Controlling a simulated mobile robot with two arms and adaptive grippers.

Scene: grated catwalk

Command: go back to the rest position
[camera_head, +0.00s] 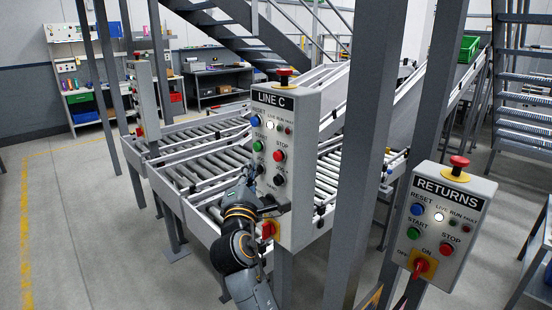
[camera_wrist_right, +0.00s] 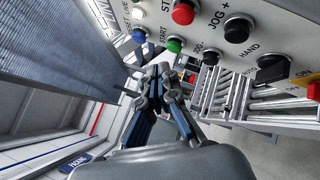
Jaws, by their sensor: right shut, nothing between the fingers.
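My right gripper (camera_head: 250,172) is raised in front of the lower left edge of the grey LINE C control box (camera_head: 306,110). Its fingers are together with nothing between them. In the right wrist view the closed fingertips (camera_wrist_right: 165,72) appear just below the box's green START button (camera_wrist_right: 174,45) and red STOP button (camera_wrist_right: 183,12). I cannot tell from these views whether they touch the box. My forearm and wrist cover part of the box's lower left corner, near the red rotary switch (camera_head: 268,230) on its yellow plate. My left gripper is not in view.
A RETURNS control box (camera_head: 450,205) stands at the right. A grey post (camera_head: 362,150) rises between the two boxes. Roller conveyors (camera_head: 200,165) lie behind the gripper. The floor at the left (camera_head: 70,220) is open, with shelving (camera_head: 85,95) at the back.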

